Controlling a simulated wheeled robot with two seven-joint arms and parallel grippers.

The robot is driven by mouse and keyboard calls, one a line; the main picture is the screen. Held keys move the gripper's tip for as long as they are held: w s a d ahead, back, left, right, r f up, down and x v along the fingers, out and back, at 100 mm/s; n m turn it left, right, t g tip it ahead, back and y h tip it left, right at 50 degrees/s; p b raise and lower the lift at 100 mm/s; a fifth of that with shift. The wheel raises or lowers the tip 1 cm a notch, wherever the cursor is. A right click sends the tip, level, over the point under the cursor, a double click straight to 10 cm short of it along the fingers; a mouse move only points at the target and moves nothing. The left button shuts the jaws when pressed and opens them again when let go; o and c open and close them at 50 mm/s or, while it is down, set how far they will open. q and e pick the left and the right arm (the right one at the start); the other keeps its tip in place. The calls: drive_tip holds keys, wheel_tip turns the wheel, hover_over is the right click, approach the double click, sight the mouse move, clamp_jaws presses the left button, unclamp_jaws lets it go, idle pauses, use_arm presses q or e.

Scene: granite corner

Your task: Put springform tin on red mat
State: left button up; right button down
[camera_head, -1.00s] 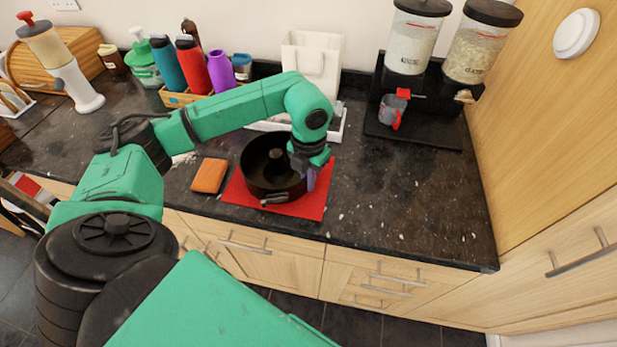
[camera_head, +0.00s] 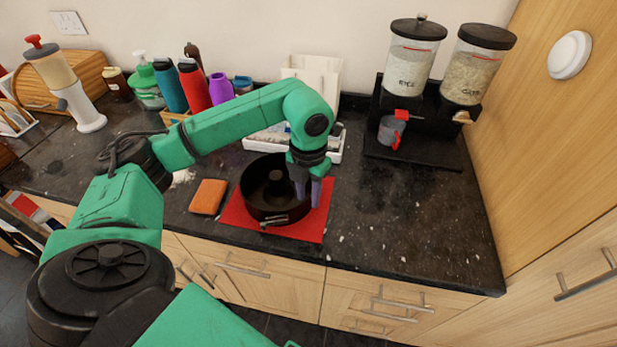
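The black springform tin (camera_head: 262,208) sits upright on the red mat (camera_head: 312,226), with its centre tube and front clasp showing. It covers the mat's middle, and the mat's front and right parts show around it. My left gripper (camera_head: 308,194) points down at the tin's right rim. Its two purple-grey fingers are apart, one over the tin's inner side and one outside the wall. I cannot tell whether either finger touches the wall. My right gripper is not in view.
An orange sponge-like block (camera_head: 208,197) lies left of the mat. A white tray (camera_head: 336,146) stands behind the tin. Dispensers on a black stand (camera_head: 420,152) with a measuring cup (camera_head: 391,131) stand at back right.

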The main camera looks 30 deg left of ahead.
use_arm(q)
wheel_tip(320, 180, up, 9)
drive_tip(key=shift+b, duration=0.55)
